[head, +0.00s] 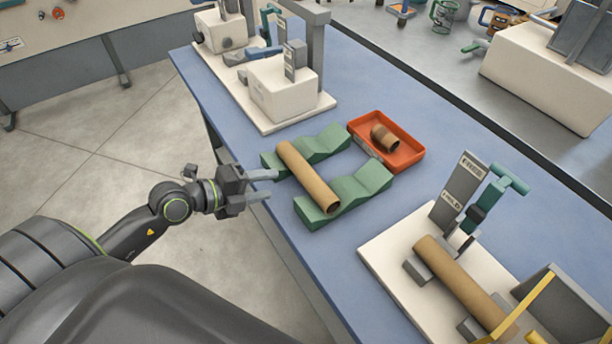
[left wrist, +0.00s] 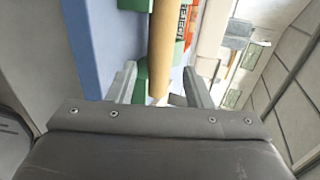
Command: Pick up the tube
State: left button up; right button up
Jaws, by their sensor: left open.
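A brown cardboard tube (head: 307,177) lies across two green V-shaped cradles (head: 362,190) on the blue table. It also shows in the left wrist view (left wrist: 160,50), between and beyond my finger tips. My left gripper (head: 266,185) is open and empty at the table's left edge. Its fingers point toward the tube and are apart from it. A second brown tube (head: 464,284) lies on grey supports on the white base at the lower right. My right gripper is not in view.
A red tray (head: 415,157) with a short brown tube piece (head: 384,137) stands just behind the cradles. A white machine base (head: 375,250) with a green-handled clamp (head: 507,182) is at right. White machine blocks (head: 283,90) stand at the far end. Blue table surface (head: 350,100) is clear between.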

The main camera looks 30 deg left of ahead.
aim_at(300, 178)
pick_arm(q)
jog(key=x, duration=1)
jog(key=shift+w+d+f+b, duration=0.1)
jog(key=shift+w+b, duration=0.15)
jog(key=shift+b, duration=0.1)
jog(key=c, duration=0.6)
